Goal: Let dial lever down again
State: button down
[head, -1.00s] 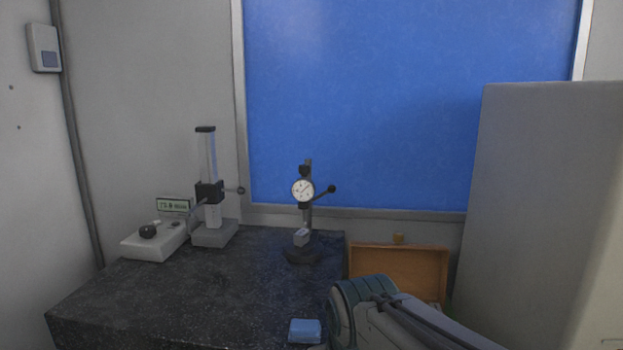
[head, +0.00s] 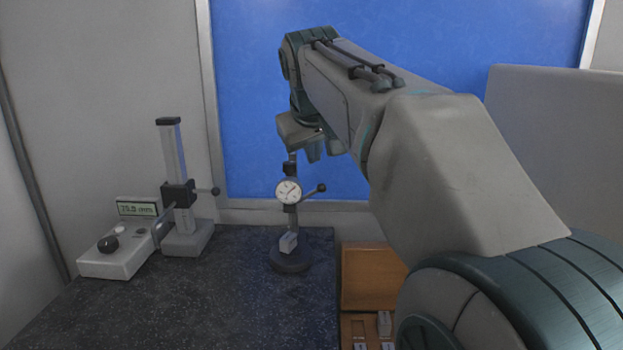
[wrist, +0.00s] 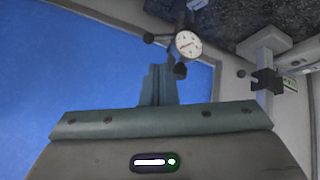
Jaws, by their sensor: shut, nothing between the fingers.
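The dial gauge (head: 288,191) has a round white face and sits on a dark post with a round base (head: 290,262). Its lever (head: 321,187) ends in a black ball and points right and slightly up. A small grey block (head: 288,242) stands on the base below the dial. My gripper (head: 314,154) is shut and empty, above and slightly right of the dial, apart from the lever. In the wrist view the scene looks upside down: the shut fingers (wrist: 159,84) appear below the gauge face (wrist: 188,44) and the lever ball (wrist: 148,38).
A height gauge (head: 176,195) and a white box with a display (head: 136,208) stand to the left on the dark granite table (head: 200,310). A wooden case (head: 372,275) with small blocks lies right of the table. A blue board (head: 250,100) is behind; a grey cabinet (head: 550,130) stands right.

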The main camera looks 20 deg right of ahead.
jog(key=p, duration=0.2)
send_near(318, 191)
notch_tip(318, 191, down, 3)
jog(key=shift+w+d+f+p, duration=0.15)
jog(key=shift+w+d+f, duration=0.15)
jog(key=shift+w, duration=0.25)
jog(key=shift+w+d+f+p, duration=0.2)
jog(key=shift+w+d+f, duration=0.05)
jog(key=shift+w, duration=0.35)
jog(key=shift+w+d+f+p, duration=0.15)
jog(key=shift+w+d+f, duration=0.15)
jog(key=shift+w, duration=0.25)
